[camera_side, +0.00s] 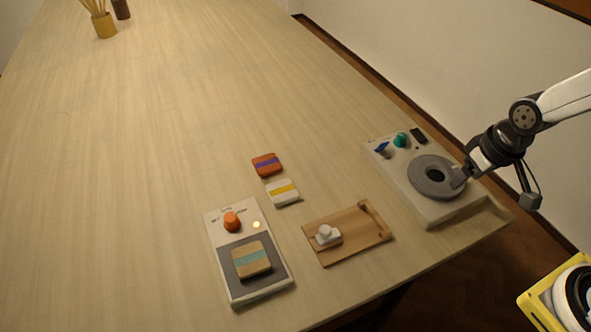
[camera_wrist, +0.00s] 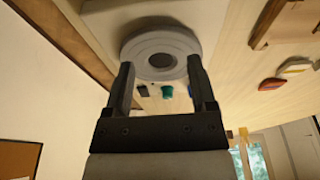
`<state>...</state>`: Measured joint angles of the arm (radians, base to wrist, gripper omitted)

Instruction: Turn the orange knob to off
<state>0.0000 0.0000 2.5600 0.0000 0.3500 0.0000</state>
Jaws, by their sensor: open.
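The orange knob (camera_side: 231,221) sits at the upper part of a white panel (camera_side: 213,249) at the front centre of the side view. Small dark marks are printed around the knob, too small to read, so I cannot tell its setting. A small pale light (camera_side: 256,224) glows to its right. A tan block with a teal stripe (camera_side: 251,260) lies on the panel's dark plate. My gripper (camera_side: 457,179) is open and empty above the grey disc at the right, far from the knob. Its two fingers (camera_wrist: 160,63) frame the disc in the wrist view. The orange knob does not show there.
A white unit (camera_side: 440,212) carries the grey disc (camera_side: 426,187), a teal knob (camera_side: 401,140), and blue (camera_side: 382,149) and black switches (camera_side: 418,135). A wooden board (camera_side: 362,238) with a white piece, a red block (camera_side: 266,165) and a white block (camera_side: 283,192) lie between. The left table is clear.

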